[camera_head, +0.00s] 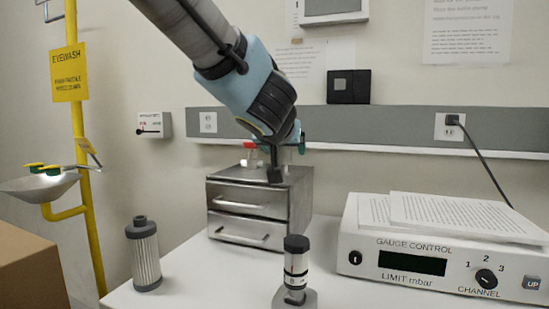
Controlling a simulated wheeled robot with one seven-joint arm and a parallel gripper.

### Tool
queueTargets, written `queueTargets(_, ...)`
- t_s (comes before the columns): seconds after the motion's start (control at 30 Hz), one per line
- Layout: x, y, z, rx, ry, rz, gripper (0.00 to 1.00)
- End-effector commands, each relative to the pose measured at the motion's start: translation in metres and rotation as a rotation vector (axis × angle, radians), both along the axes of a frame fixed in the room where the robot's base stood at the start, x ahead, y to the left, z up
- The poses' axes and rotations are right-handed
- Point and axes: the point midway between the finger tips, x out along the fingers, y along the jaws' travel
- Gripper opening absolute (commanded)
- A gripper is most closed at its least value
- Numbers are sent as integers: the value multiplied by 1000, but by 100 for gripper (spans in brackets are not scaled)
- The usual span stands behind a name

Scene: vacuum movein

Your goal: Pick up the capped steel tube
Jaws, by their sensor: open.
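The capped steel tube (296,263) stands upright on the white bench near the front middle. It has a black cap, a pale body with dark bands and markings, and a grey base or holder at its foot. My gripper (275,172) hangs above and behind it in the picture, in front of the steel drawer unit's top. It is open and apart from the tube, and nothing shows between its fingers. Only one dark finger shows clearly; the other is hard to make out.
A grey-capped ribbed cylinder (144,258) stands at left. The steel drawer unit (237,202) is behind the tube, with small red and green items on top. A white gauge control box (412,262) with papers (462,217) stands right. A cardboard box (28,272) is at lower left.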

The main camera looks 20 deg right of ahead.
Motion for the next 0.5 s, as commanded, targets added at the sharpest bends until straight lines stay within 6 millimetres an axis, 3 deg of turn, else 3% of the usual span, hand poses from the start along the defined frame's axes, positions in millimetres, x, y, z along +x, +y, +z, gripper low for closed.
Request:
queueTargets(0.13,4,-5,-3,-1,-1,-1,82)
queueTargets(0.5,42,-27,-21,-1,-2,1,82)
